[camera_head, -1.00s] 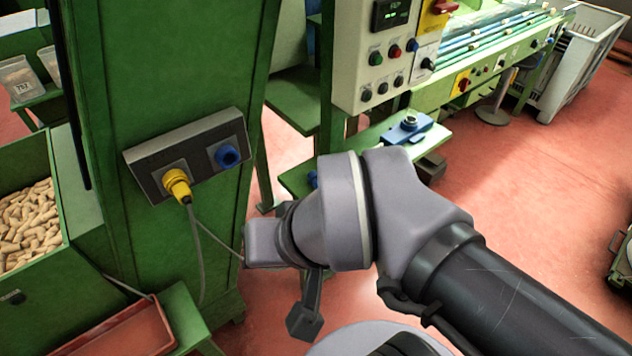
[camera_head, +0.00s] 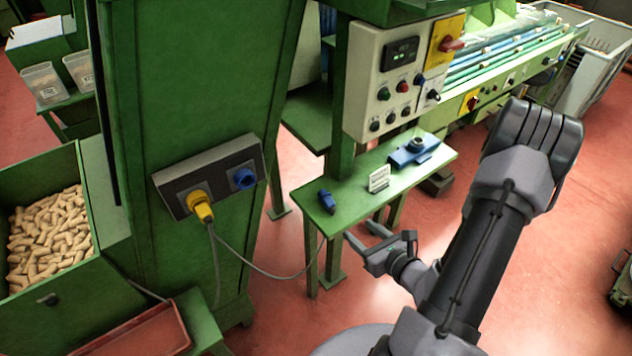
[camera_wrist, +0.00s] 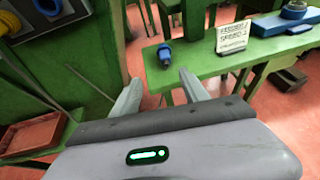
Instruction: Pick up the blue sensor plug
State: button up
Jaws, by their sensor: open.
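The blue sensor plug (camera_head: 327,201) lies on the near left end of a small green table (camera_head: 349,195). It also shows in the wrist view (camera_wrist: 165,55), beyond my fingertips and roughly between them. A thin grey cable runs from the yellow plug (camera_head: 201,207) on the wall socket box toward the table's front. My gripper (camera_head: 358,237) is open and empty, in front of and to the right of the blue plug, apart from it. In the wrist view both fingers (camera_wrist: 158,82) point toward the table edge.
A small white sign (camera_head: 379,179) and a blue device (camera_head: 413,151) stand on the same table, right of the plug. A control box (camera_head: 400,80) hangs above. The socket box (camera_head: 211,177) with a blue socket (camera_head: 243,179) is on the green cabinet at left. A crate of corks (camera_head: 50,235) stands far left.

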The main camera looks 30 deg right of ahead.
notch_tip(320, 180, down, 3)
jog(key=w+b, duration=0.2)
jog(key=b, duration=0.4)
send_near(332, 206)
jog(key=x, duration=0.4)
jog(key=shift+w+a, duration=0.1)
jog(key=shift+a, duration=0.15)
jog(key=x, duration=0.2)
jog(key=b+x, duration=0.1)
jog(key=x, duration=0.1)
jog(key=b+x, duration=0.1)
jog(key=shift+w+d+f, duration=0.3)
jog(key=shift+f, duration=0.05)
jog(key=shift+r, duration=0.1)
grip_shut()
